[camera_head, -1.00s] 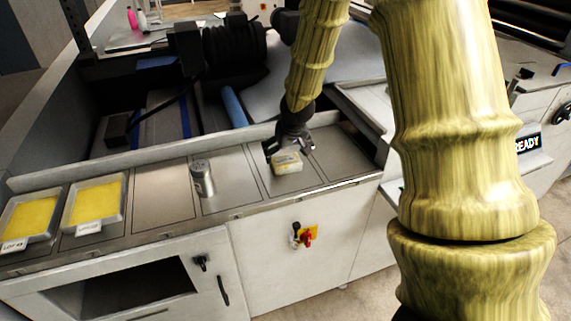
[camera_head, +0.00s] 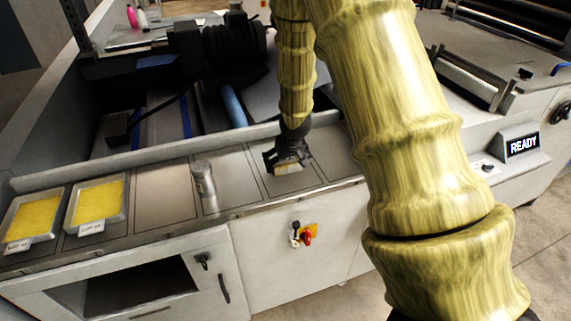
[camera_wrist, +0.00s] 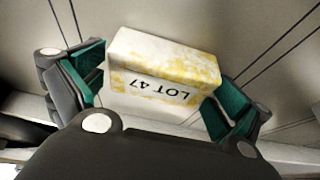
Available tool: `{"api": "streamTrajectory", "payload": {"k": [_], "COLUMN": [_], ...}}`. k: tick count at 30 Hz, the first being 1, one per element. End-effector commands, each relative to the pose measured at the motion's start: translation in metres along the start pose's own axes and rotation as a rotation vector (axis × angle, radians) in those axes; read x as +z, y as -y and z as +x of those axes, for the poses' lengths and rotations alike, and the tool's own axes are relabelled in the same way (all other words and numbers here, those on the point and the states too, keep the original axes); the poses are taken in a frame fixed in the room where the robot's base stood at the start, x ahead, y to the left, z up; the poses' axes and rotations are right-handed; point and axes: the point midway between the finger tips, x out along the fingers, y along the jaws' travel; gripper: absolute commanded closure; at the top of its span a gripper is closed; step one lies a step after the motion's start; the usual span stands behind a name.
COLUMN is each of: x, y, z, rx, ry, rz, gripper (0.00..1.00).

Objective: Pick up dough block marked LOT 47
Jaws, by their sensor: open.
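The dough block marked LOT 47 (camera_wrist: 160,75) is a pale, yellow-flecked block, its label upside down in the wrist view. It sits on the metal counter between my gripper's fingers. My gripper (camera_wrist: 158,92) is open, with one green-padded finger on each side of the block. The left pad is very close to the block and the right pad is at its lower right corner; I cannot tell whether they touch. In the head view, my gripper (camera_head: 288,164) is over the counter and mostly hides the block (camera_head: 289,168).
Two trays of yellow dough, one (camera_head: 59,199) at far left and one (camera_head: 122,187) beside it, sit on the counter. A metal shaker (camera_head: 204,185) stands left of my gripper. A raised ledge (camera_head: 150,155) runs behind. A READY display (camera_head: 523,146) is at right.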

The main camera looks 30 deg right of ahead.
Motion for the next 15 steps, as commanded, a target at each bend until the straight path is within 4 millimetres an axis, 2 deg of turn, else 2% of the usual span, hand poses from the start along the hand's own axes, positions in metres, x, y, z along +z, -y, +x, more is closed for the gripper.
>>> {"api": "streamTrajectory", "payload": {"k": [6,12,13,15], "x": [-0.0002,-0.0002,-0.0002,-0.0006], "y": [0.0,0.0001,0.0001,0.0001], "z": [0.0001,0.0,0.0,-0.0002], "rx": [0.0,0.0,0.0,0.0], "ry": [0.0,0.0,0.0,-0.001], "rz": [0.0,0.001,0.001,0.001], "gripper": [0.02,0.38,0.42,0.42]}}
